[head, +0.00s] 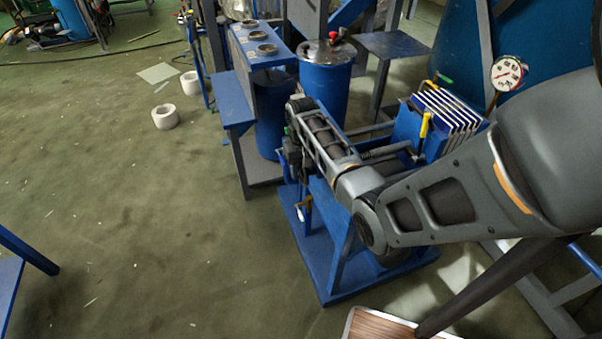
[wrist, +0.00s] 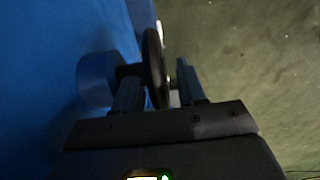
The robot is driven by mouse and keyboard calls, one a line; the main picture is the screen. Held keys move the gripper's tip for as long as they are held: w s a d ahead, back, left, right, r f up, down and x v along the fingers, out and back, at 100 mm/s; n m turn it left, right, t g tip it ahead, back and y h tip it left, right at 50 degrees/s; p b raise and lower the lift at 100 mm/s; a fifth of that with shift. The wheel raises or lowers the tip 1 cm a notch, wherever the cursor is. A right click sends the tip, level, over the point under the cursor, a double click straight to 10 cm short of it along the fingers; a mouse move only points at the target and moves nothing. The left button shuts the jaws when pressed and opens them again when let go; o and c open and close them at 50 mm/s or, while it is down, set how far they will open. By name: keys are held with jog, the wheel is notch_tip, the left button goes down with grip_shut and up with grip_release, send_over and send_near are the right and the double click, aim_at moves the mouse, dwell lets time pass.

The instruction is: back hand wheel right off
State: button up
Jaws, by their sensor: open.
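The hand wheel (wrist: 154,62) is a dark disc seen nearly edge-on in the wrist view. It sits on a short dark shaft beside a blue cylinder (wrist: 96,79). My gripper (wrist: 157,76) is open, with one finger on each side of the wheel's rim. A gap shows between the right finger and the wheel; I cannot tell whether the left finger touches the rim. In the head view my arm reaches to the left side of the blue press frame (head: 335,285) and hides the wheel.
Blue plates (head: 452,118) and a round pressure gauge (head: 508,73) stand at the right. A blue drum (head: 325,75) and a blue bench (head: 235,105) stand behind my arm. White rolls (head: 165,117) lie on the floor, which is mostly clear at the left.

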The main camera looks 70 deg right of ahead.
jog(key=shift+f, duration=0.95)
grip_shut()
